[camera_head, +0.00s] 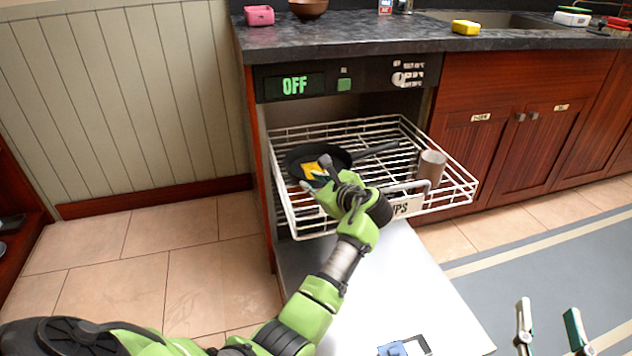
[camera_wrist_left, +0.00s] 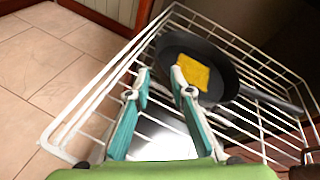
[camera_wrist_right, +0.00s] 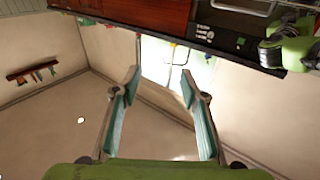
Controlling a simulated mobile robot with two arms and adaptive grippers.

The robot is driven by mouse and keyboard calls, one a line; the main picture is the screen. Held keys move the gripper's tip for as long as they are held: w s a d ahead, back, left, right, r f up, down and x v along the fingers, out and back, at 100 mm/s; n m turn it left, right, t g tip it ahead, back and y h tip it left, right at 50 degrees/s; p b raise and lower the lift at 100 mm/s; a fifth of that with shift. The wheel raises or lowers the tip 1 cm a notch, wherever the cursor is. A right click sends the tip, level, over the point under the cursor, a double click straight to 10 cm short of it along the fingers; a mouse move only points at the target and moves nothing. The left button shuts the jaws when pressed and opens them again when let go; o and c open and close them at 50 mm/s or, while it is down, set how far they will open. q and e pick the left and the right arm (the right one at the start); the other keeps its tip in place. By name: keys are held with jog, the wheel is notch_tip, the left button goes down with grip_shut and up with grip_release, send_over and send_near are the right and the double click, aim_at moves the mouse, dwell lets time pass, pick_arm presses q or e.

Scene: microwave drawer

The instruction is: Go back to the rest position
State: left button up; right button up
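My left gripper (camera_head: 318,178) is over the front left of the pulled-out wire rack (camera_head: 297,219), close to a black pan (camera_head: 303,153). A yellow piece (camera_head: 313,169) lies in the pan and also shows in the left wrist view (camera_wrist_left: 193,73). In that view the left gripper's fingers (camera_wrist_left: 160,76) are apart with nothing between them, and the right-hand fingertip overlaps the pan's edge. My right gripper (camera_head: 550,328) is at the bottom right, away from the rack. In the right wrist view its fingers (camera_wrist_right: 160,88) are wide apart and empty.
A cup (camera_head: 431,165) stands on the rack's right side. The oven door (camera_head: 390,270) is folded down below the rack. The counter (camera_head: 350,37) above holds a pink item (camera_head: 259,15), a bowl (camera_head: 308,8) and a yellow sponge (camera_head: 465,27). The tiled floor (camera_head: 195,250) at left is clear.

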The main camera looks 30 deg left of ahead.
jog(key=shift+d+f, duration=0.1)
jog(key=shift+f, duration=0.2)
jog(key=shift+f, duration=0.1)
